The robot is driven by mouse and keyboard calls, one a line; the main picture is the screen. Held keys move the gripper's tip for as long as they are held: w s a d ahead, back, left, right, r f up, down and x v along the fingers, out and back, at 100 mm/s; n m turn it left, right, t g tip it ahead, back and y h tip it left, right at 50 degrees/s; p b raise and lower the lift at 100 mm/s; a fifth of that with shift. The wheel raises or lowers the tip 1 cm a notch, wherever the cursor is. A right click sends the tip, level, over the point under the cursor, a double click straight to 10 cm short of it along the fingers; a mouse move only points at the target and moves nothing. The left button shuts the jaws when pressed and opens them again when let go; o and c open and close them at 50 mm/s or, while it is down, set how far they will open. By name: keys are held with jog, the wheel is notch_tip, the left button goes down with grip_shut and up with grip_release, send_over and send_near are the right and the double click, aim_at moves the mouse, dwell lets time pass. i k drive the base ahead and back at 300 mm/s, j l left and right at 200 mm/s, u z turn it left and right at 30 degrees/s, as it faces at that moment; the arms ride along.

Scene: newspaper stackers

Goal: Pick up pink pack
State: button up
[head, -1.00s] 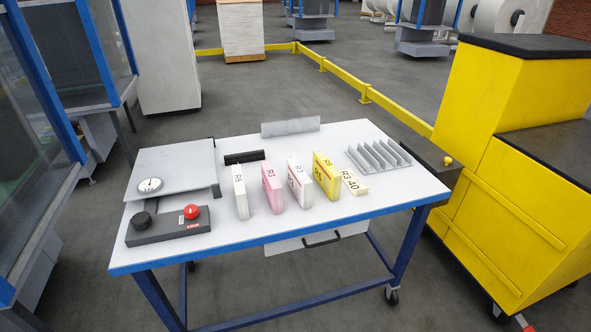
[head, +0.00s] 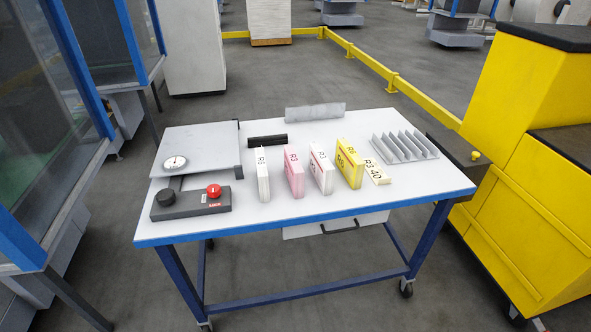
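The pink pack (head: 294,172), marked R3, stands upright near the middle of the white table (head: 330,205) in the head view. A white pack (head: 262,175) marked R6 stands to its left, with a small gap. Another white pack (head: 321,172) stands to its right, also apart. A yellow pack (head: 349,164) stands further right, and a cream pack (head: 377,172) lies low beside it. My gripper is not in view.
A control box (head: 190,204) with a red knob and a plate with a dial (head: 175,163) are on the table's left. A grey finned rack (head: 404,146) is at the right. A black bar (head: 268,141) and a grey block (head: 315,112) lie behind the packs. A yellow cabinet (head: 510,150) stands right of the table.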

aim_at(294, 170)
jog(key=i+j, duration=0.35)
jog(key=j, duration=0.15)
jog(key=i+j, duration=0.35)
jog(key=j, duration=0.15)
jog(key=i+j+z, duration=0.15)
jog(key=z, duration=0.25)
jog(key=i+j+z, duration=0.1)
jog(key=j+z, duration=0.35)
jog(key=z, duration=0.3)
jog(key=i+j, duration=0.05)
